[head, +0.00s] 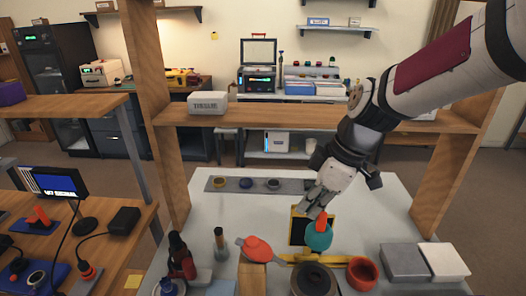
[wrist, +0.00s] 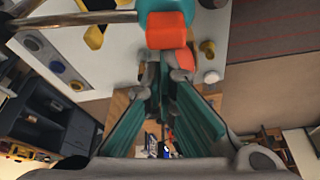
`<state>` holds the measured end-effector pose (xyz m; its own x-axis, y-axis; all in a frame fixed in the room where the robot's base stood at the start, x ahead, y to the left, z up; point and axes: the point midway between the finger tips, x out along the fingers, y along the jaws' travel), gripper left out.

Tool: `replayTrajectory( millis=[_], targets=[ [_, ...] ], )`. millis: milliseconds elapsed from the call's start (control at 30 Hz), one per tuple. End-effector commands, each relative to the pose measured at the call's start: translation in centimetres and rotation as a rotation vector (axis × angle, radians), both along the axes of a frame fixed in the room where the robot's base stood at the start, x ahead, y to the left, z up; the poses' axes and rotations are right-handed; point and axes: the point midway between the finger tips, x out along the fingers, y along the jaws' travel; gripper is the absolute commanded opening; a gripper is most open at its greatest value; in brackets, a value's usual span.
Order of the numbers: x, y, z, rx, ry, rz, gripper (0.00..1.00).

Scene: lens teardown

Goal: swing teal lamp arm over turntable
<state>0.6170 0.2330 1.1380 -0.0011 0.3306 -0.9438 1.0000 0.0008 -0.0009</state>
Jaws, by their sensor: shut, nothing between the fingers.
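The teal lamp head (head: 319,237) with an orange knob (head: 321,219) on top stands over the white table in the head view. In the wrist view the teal part (wrist: 168,6) and orange block (wrist: 166,30) are at the top, with a metal rod (wrist: 75,19) running left. My gripper (head: 314,208) is shut and empty, its fingertips close to the orange knob; I cannot tell whether they touch. In the wrist view the gripper's fingertips (wrist: 165,72) lie just below the orange block. A dark round thing (head: 314,280) at the front may be the turntable.
A yellow-edged black pad (head: 298,226) lies behind the lamp. An orange disc (head: 257,248) and orange-red cup (head: 361,272) flank it. Grey and white boxes (head: 404,262) sit right. Wooden posts (head: 153,100) and a shelf holding a tissue box (head: 207,103) frame the table.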

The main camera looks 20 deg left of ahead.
Motion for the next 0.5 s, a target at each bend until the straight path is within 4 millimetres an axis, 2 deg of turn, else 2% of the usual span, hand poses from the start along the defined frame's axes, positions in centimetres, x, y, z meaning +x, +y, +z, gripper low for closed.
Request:
replayTrajectory(
  millis=[200, 500],
  targets=[
    [-0.1, -1.2, 0.0, 0.0, 0.0, -0.003, 0.0],
    [-0.1, -1.8, -0.1, -0.003, 0.001, -0.005, 0.0]
  ],
)
